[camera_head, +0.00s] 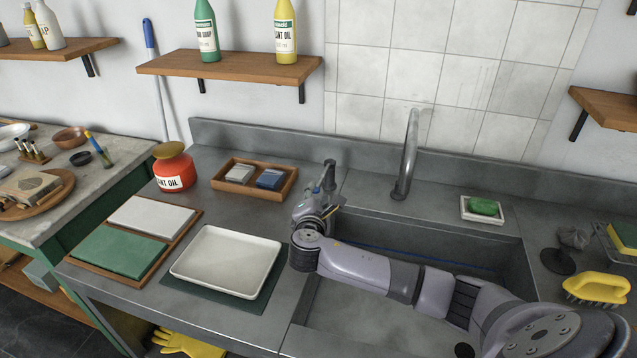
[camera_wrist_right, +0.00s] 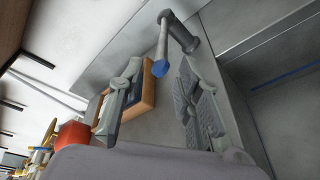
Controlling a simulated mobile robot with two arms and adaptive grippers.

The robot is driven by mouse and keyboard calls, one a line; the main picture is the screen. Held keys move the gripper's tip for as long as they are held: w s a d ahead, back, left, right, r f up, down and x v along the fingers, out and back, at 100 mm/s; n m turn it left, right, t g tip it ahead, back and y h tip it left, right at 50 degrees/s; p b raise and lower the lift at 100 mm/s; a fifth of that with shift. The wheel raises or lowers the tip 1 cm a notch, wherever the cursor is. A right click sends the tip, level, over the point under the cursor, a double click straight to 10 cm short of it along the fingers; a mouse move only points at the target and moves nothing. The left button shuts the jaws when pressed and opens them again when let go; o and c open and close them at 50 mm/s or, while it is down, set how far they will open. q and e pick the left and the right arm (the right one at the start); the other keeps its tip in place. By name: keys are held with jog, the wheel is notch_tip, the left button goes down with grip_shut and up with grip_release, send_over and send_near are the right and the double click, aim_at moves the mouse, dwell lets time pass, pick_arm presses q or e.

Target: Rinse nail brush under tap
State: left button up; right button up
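The yellow nail brush (camera_head: 596,288) lies bristles down on the counter right of the sink, away from my gripper. The tall grey tap spout (camera_head: 408,155) stands behind the sink. Left of it is a short grey post (camera_head: 330,168) with a blue-tipped lever, clearer in the wrist view as the lever (camera_wrist_right: 162,48). My right gripper (camera_head: 322,196) is by this lever, over the counter at the sink's left edge. In the wrist view, the right gripper (camera_wrist_right: 158,75) has its fingers apart, the lever's tip showing between them; contact is unclear. My left gripper is not in view.
My right arm crosses the sink basin (camera_head: 355,318) and hides part of it. A green soap in a dish (camera_head: 482,209) sits behind the basin. A wooden tray (camera_head: 255,180), red oil jar (camera_head: 174,170) and white tray (camera_head: 226,260) stand left of the gripper.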

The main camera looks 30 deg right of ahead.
aim_at(318, 187)
jog(key=x, duration=0.8)
jog(key=shift+f+p, duration=0.1)
jog(key=shift+p, duration=0.3)
jog(key=shift+c, duration=0.4)
grip_shut()
